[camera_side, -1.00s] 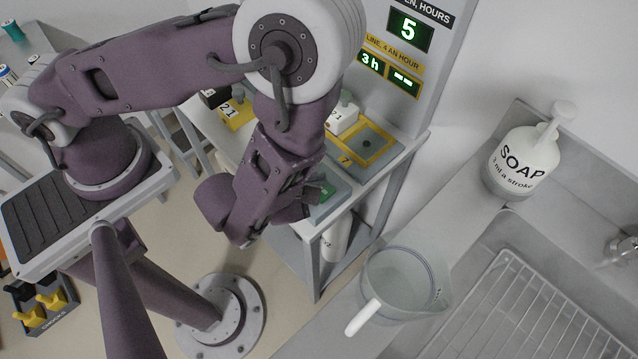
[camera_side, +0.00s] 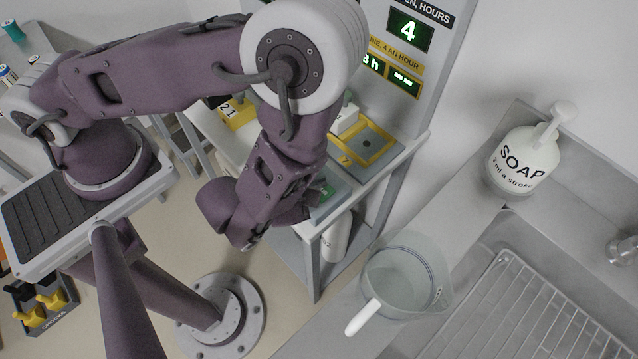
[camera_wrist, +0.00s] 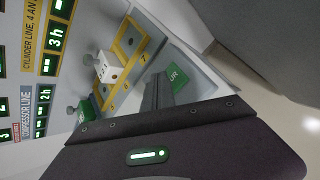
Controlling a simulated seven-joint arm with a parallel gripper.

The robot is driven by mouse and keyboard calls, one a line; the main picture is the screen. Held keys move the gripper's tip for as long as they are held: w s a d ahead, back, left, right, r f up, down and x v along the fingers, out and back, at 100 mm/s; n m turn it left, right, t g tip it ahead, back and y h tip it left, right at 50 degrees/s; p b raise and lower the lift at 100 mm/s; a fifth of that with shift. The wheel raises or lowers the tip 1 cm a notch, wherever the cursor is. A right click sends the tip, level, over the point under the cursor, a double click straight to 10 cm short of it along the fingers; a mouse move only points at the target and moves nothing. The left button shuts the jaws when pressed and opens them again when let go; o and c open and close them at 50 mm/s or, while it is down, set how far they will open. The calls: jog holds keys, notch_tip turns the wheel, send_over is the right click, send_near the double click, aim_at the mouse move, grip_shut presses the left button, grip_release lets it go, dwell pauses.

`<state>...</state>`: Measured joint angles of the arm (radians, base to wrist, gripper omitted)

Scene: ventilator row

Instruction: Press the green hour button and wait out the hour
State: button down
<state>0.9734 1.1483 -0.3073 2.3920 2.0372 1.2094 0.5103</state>
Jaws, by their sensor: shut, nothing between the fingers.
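The green hour button (camera_wrist: 178,79) shows in the wrist view on a grey panel, with only the letters "UR" readable. The dark fingers of my gripper (camera_wrist: 158,88) are shut and empty, and they overlap its left side, hiding part of it. I cannot tell whether they touch it. In the side view a sliver of the green (camera_side: 327,191) shows behind my gripper (camera_side: 316,206). The hours display (camera_side: 408,31) on the upright panel reads 4. Below it, the cylinder line displays (camera_side: 404,81) read "3 h", partly covered by my arm, and "--".
A white block (camera_wrist: 107,67) stands by a yellow-framed bay marked 7 (camera_side: 368,144). A soap bottle (camera_side: 524,160) and a clear jug (camera_side: 405,277) stand right of the bench, by a sink with a wire rack (camera_side: 520,310). The upright panel rises close behind the bench.

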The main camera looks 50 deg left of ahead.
jog(key=shift+r, duration=0.75)
jog(key=shift+r, duration=0.1)
jog(key=shift+r, duration=2.45)
